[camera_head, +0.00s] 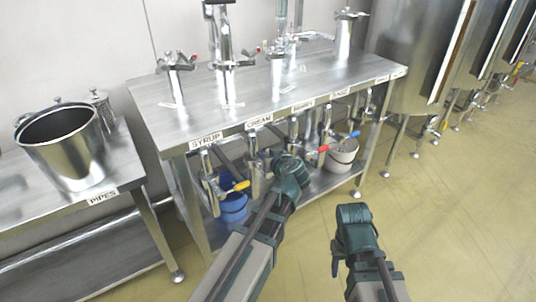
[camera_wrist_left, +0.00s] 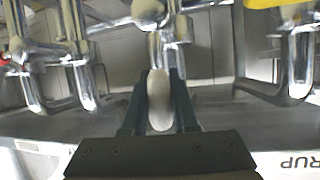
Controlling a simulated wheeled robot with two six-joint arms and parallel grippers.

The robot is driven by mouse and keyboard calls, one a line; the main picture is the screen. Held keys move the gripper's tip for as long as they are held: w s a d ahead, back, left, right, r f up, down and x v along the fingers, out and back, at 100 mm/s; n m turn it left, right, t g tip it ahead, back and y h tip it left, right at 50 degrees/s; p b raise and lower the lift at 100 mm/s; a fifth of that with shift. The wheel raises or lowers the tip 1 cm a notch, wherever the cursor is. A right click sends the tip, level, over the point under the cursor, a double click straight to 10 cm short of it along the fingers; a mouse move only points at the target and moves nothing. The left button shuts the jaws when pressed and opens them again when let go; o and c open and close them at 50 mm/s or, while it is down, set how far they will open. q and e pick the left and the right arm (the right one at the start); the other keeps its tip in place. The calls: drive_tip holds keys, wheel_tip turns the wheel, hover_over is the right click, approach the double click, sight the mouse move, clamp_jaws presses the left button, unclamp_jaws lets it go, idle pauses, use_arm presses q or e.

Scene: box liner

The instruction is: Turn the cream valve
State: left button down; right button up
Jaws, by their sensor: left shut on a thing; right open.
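The cream valve (camera_head: 254,172) hangs below the bench front under the CREAM label (camera_head: 259,121), a shiny metal tap. In the left wrist view its pale, rounded handle (camera_wrist_left: 160,98) stands between my left fingers. My left gripper (camera_head: 283,160) is at this valve, shut on the handle; it also shows in the left wrist view (camera_wrist_left: 158,104). In the head view the gripper hides the handle. My right gripper (camera_head: 350,222) is open and empty over the floor, to the right of and apart from the valves.
The yellow-handled syrup valve (camera_head: 242,185) is close on the left, and red (camera_head: 323,149) and blue (camera_head: 354,134) handles are on the right. A blue bucket (camera_head: 233,208) and a pale bucket (camera_head: 342,155) stand below. The floor (camera_head: 450,215) at right is clear.

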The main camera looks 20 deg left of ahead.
use_arm(q)
drive_tip(key=shift+s+a+n, duration=0.1)
drive_tip(key=shift+s+n, duration=0.15)
drive_tip(key=shift+n, duration=0.05)
use_arm(e)
drive_tip(key=shift+f, duration=0.1)
use_arm(q)
drive_tip(key=c, duration=0.7)
unclamp_jaws()
